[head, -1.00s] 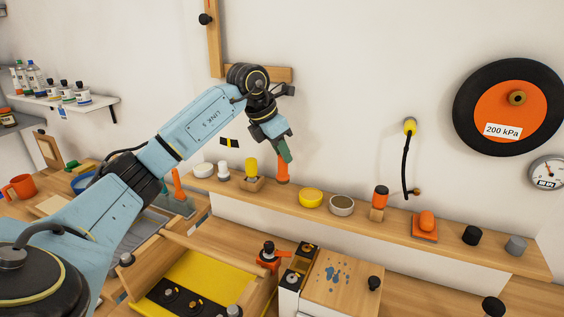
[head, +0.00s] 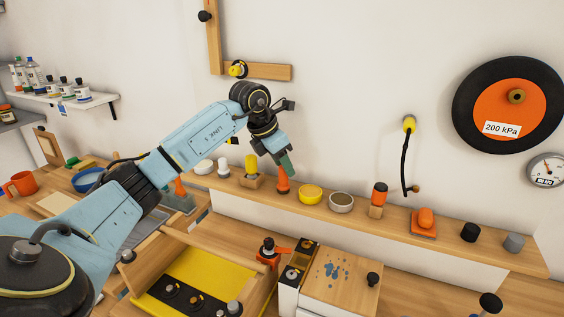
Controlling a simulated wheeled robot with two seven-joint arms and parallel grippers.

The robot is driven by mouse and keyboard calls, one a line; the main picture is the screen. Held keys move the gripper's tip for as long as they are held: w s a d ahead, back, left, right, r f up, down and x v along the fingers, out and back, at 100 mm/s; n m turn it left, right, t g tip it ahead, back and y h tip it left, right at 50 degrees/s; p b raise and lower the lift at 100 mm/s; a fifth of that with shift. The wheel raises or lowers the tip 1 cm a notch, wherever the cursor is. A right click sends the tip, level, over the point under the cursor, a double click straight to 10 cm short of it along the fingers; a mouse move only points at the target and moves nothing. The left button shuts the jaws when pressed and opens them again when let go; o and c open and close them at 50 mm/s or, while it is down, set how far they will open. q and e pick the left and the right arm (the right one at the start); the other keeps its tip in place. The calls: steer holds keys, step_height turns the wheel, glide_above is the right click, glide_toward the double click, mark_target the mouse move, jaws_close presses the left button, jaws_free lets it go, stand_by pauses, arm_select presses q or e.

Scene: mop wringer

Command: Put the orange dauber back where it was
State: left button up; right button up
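The orange dauber (head: 282,184) is upright, with a slim top and a wider foot, at the wall shelf (head: 455,246). My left gripper (head: 285,165) points down onto its top and looks shut on it; the fingertips hide the upper end. The dauber's foot is at or just above the shelf; I cannot tell whether it touches. A yellow dauber (head: 251,165) stands in a wooden block (head: 250,182) just left of it. A yellow bowl (head: 310,195) is close on its right. My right gripper is not in view.
Along the shelf to the right are a grey-filled bowl (head: 341,203), an orange-topped piece in a wooden block (head: 379,194) and an orange block (head: 425,219). A white piece (head: 223,168) stands left. A yellow-lined wooden tray (head: 205,270) lies below.

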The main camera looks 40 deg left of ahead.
arm_select(q)
steer(key=shift+r, duration=0.3)
steer(key=v, duration=1.1)
steer(key=shift+s+r, duration=0.15)
steer(key=shift+r, duration=0.2)
